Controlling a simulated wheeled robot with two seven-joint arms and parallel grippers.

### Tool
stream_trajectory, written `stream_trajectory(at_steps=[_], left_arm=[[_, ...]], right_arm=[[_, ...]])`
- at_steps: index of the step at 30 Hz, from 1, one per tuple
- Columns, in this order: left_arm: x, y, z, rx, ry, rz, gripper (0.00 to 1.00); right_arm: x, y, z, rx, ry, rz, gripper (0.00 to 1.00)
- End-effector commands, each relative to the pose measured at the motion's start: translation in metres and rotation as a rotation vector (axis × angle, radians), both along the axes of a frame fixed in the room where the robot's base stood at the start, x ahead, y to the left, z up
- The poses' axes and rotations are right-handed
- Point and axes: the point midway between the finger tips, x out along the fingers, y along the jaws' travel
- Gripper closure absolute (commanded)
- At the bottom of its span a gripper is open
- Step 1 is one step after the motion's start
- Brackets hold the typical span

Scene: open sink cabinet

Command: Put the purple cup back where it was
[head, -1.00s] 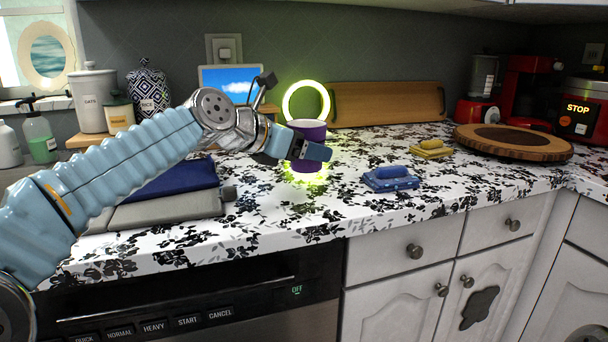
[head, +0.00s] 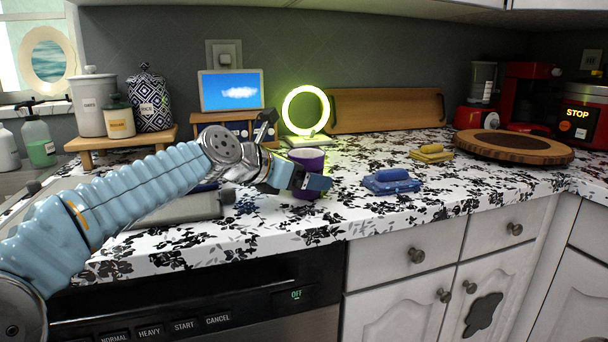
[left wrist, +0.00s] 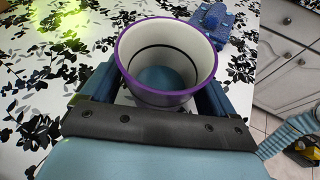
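The purple cup (head: 309,160) is over the front part of the patterned counter, in front of the ring light. In the left wrist view the cup (left wrist: 166,98) shows its purple rim, white inside and blue bottom. My left gripper (head: 300,178) has one finger on each side of the cup and is shut on it. The cup looks about upright. I cannot tell whether its base touches the counter. My right gripper is not in view.
A glowing ring light (head: 327,113) stands behind the cup. A round wooden board (head: 513,158) is at the right. A yellow-green glow (left wrist: 58,38) lights the counter.

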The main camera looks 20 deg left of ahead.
Motion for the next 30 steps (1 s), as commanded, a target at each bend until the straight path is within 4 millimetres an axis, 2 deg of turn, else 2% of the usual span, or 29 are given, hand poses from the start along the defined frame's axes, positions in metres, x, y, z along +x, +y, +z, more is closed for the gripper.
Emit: stream_trajectory(at_steps=[2,11,14,24,30], left_arm=[[0.0,0.0,0.0,0.0,0.0,0.0,0.0],[-0.002,0.001,0.004,0.0,0.0,0.001,0.0],[-0.013,0.009,0.008,0.001,-0.001,0.004,0.0],[-0.073,0.045,0.038,-0.001,-0.002,0.002,0.0],[-0.091,0.057,0.047,-0.001,-0.001,-0.001,0.0]], right_arm=[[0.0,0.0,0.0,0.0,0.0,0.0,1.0],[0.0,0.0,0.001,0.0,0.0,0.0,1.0],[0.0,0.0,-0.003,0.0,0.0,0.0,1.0],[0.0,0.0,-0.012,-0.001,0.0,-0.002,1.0],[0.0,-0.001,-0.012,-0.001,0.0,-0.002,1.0]])
